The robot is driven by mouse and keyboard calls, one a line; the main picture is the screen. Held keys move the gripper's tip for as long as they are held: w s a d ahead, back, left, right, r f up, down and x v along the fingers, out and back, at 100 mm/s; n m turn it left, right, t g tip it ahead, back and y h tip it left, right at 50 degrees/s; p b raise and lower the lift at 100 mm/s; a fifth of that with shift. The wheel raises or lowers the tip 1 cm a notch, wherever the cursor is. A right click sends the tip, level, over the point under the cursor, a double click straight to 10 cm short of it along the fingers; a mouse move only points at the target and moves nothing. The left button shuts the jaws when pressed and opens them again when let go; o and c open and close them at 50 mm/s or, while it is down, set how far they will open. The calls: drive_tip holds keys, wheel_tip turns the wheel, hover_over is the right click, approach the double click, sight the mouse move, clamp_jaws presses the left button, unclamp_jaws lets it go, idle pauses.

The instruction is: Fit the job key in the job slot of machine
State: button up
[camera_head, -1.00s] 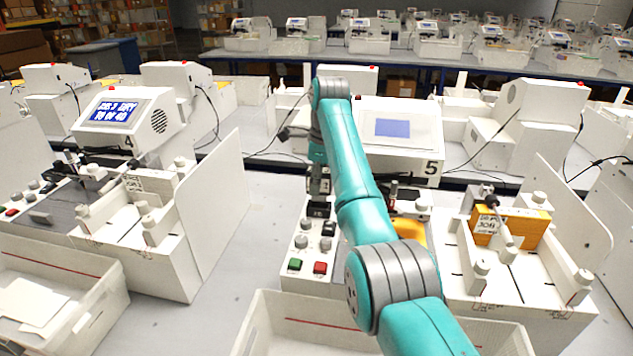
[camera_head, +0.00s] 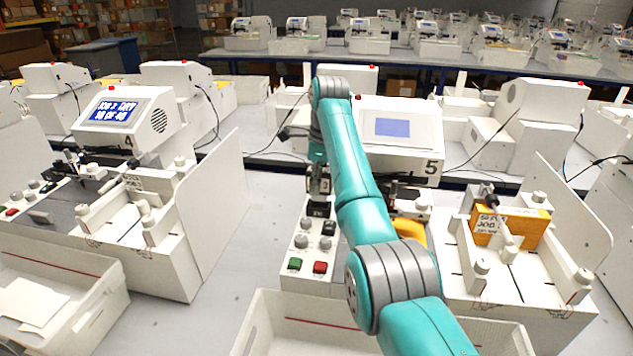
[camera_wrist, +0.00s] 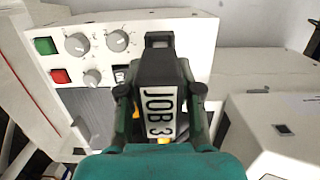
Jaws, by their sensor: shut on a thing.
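My gripper (camera_wrist: 160,92) is shut on the job key (camera_wrist: 160,112), a dark block with a white label reading "JOB 3". In the head view my gripper (camera_head: 319,182) points down over the back of the control panel (camera_head: 304,268) of machine 5 (camera_head: 425,152). A small black part (camera_head: 318,208) shows on the panel just below the gripper. The key's far end is close to the panel's edge in the wrist view. The job slot cannot be made out clearly, and I cannot tell whether the key touches it.
The panel has grey knobs (camera_wrist: 117,40), a green button (camera_wrist: 45,46) and a red button (camera_wrist: 60,76). A white bin (camera_head: 270,325) stands in front. An orange box (camera_head: 525,224) stands in the fixture on the right. Machine 4 (camera_head: 150,125) is on the left.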

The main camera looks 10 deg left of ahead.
drive_tip(key=shift+f, duration=1.95)
drive_tip(key=o, duration=1.2)
drive_tip(key=r, duration=0.5)
drive_tip(key=d+r, duration=0.1)
drive_tip(key=r, duration=0.1)
drive_tip(key=shift+r, duration=0.2)
drive_tip(key=shift+s+a, duration=0.1)
